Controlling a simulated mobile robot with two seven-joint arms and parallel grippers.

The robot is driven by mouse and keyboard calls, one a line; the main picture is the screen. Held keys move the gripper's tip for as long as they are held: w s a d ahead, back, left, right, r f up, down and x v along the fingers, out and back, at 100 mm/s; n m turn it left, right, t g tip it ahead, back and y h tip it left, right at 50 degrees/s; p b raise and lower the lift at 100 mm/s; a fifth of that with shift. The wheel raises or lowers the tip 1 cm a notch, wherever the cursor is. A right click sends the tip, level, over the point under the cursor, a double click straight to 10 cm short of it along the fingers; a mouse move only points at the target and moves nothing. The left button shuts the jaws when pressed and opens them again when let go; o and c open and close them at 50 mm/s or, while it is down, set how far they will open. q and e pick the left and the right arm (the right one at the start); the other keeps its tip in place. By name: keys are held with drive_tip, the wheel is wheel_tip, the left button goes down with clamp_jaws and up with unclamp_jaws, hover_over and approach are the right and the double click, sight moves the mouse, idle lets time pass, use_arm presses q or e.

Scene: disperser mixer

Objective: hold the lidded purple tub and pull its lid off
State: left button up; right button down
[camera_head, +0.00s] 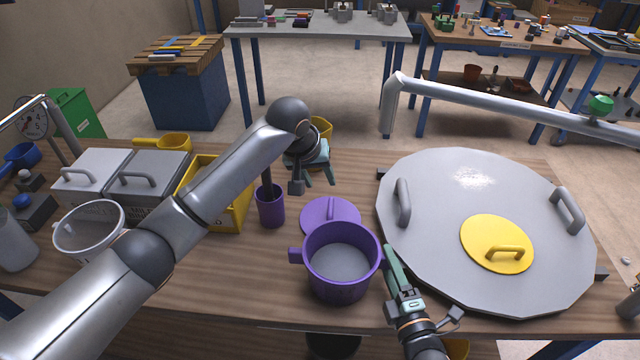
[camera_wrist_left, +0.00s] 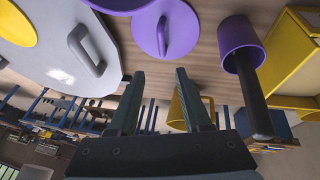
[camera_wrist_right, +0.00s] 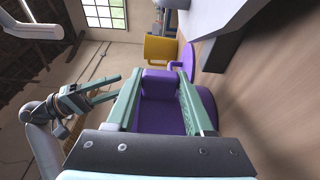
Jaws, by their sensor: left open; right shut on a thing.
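The purple tub (camera_head: 341,285) stands upright on the wooden table, its top open and a grey surface showing inside. Its purple lid (camera_head: 322,214) is off the tub and lies on the table just behind it, handle up; the lid also shows in the left wrist view (camera_wrist_left: 172,30). My right gripper (camera_head: 391,262) is shut on the tub's right-hand handle; the right wrist view shows the purple handle (camera_wrist_right: 160,80) between its fingers. My left gripper (camera_head: 320,178) is open and empty above the table behind the lid, apart from it.
A large grey round cover (camera_head: 450,190) with a yellow lid (camera_head: 497,243) fills the right of the table. A purple cup (camera_head: 270,210) with a dark rod stands left of the lid. A yellow bin (camera_head: 232,212), grey lidded boxes (camera_head: 95,172) and a white pot (camera_head: 90,240) stand further left.

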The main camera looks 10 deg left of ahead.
use_arm(q)
drive_tip(key=w+d+v, duration=0.1)
drive_tip(key=v, duration=0.6)
drive_tip(key=shift+a+r, duration=0.25)
drive_tip(key=shift+r, duration=0.1)
use_arm(e)
drive_tip(key=c, duration=0.6)
unclamp_jaws()
drive_tip(key=shift+c, duration=0.2)
use_arm(q)
drive_tip(key=shift+r, duration=0.1)
use_arm(e)
drive_tip(key=shift+r, duration=0.1)
drive_tip(key=shift+r+p, duration=0.6)
drive_tip(key=shift+p, duration=0.05)
use_arm(q)
drive_tip(key=shift+r, duration=0.5)
use_arm(e)
drive_tip(key=o, duration=0.6)
